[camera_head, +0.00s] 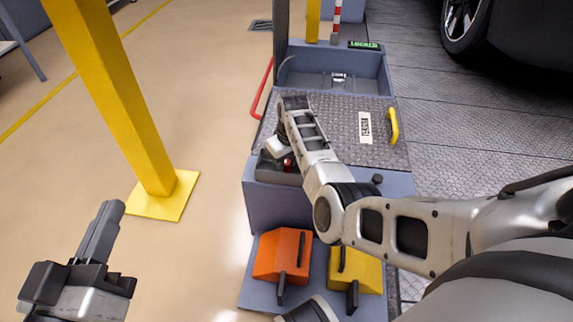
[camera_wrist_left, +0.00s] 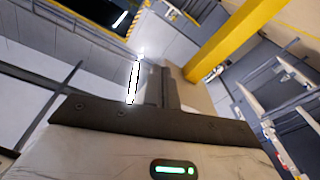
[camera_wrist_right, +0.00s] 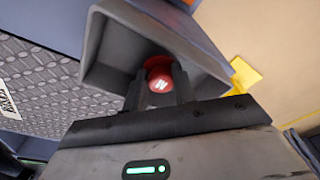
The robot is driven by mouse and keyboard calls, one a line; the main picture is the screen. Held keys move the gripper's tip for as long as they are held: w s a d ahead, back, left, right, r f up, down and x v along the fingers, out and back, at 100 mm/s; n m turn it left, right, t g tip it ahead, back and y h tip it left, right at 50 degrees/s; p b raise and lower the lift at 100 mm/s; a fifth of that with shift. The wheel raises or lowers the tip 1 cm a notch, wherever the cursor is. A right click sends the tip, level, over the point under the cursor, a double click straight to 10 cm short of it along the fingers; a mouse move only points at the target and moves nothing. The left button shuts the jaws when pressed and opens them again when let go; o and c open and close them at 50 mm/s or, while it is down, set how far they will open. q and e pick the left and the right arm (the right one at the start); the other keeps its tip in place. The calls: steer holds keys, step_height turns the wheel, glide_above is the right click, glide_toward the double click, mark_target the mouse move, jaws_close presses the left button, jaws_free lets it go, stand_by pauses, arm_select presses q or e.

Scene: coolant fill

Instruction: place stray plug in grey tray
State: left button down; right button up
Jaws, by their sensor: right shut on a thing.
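A grey tray (camera_wrist_right: 103,50) shows in the right wrist view as an open box. In the head view the grey tray (camera_head: 266,168) sits at the left edge of the cart, partly behind my right arm. My right gripper (camera_wrist_right: 160,88) is shut on the red stray plug (camera_wrist_right: 160,77), with its fingertips at the tray's opening. The red plug (camera_head: 288,164) also shows in the head view at the tray. I cannot tell whether it touches the tray floor. My left gripper (camera_head: 104,228) is over bare floor at the left, away from the cart; its fingers look close together.
The cart has a treadplate top (camera_head: 340,130) with a yellow handle (camera_head: 393,126) and a basin (camera_head: 335,82) behind. An orange block (camera_head: 281,254) and a yellow block (camera_head: 362,272) sit on its lower front shelf. A yellow post (camera_head: 120,100) stands between my left gripper and the cart.

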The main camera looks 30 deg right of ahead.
mark_target(286, 163)
steer(key=o, duration=0.8)
steer(key=shift+f, duration=0.1)
steer(key=shift+c, duration=0.2)
arm_select(q)
steer(key=shift+r, duration=0.1)
